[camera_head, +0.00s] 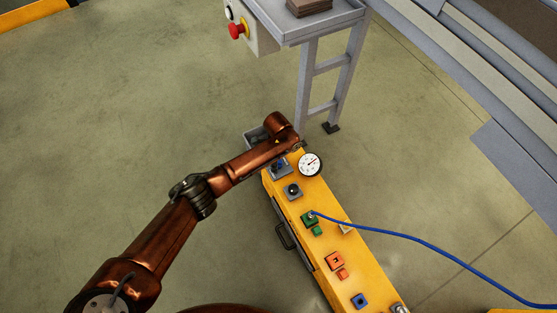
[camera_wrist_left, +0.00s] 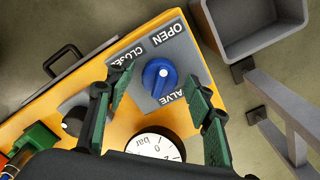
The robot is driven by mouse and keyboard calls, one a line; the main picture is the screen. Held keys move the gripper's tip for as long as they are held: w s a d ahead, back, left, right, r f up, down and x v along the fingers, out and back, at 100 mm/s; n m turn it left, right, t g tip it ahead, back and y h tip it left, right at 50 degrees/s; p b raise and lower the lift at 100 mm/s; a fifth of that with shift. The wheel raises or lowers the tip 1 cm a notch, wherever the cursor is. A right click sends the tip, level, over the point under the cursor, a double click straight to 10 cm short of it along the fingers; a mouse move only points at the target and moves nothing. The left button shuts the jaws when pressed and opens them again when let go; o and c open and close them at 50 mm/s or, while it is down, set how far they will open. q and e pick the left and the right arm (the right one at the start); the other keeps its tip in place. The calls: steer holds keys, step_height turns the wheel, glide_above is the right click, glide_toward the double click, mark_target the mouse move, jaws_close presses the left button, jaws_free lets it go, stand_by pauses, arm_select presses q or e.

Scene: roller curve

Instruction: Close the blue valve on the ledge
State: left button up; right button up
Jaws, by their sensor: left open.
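The blue valve (camera_wrist_left: 158,80) is a round knob with a raised ridge and a white mark, on a grey plate labelled OPEN, CLOSED and VALVE. In the left wrist view its ridge points roughly toward OPEN. In the head view it shows small, partly hidden by my arm, at the far end of the yellow ledge (camera_head: 315,205). My left gripper (camera_wrist_left: 159,84) is open, with its green-padded fingers on either side of the knob. I cannot tell whether they touch it. My right gripper is not in view.
A pressure gauge (camera_head: 310,164) sits beside the valve. A black knob (camera_head: 293,190), green and orange connectors and a blue cable (camera_head: 420,240) lie nearer along the ledge. A grey bin (camera_wrist_left: 245,30) and a metal stand (camera_head: 327,85) are beyond its far end.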

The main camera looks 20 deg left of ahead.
arm_select(q)
steer(key=shift+c, duration=0.5)
steer(key=c, duration=1.1)
steer(key=shift+o, duration=0.2)
steer(key=shift+w, duration=0.1)
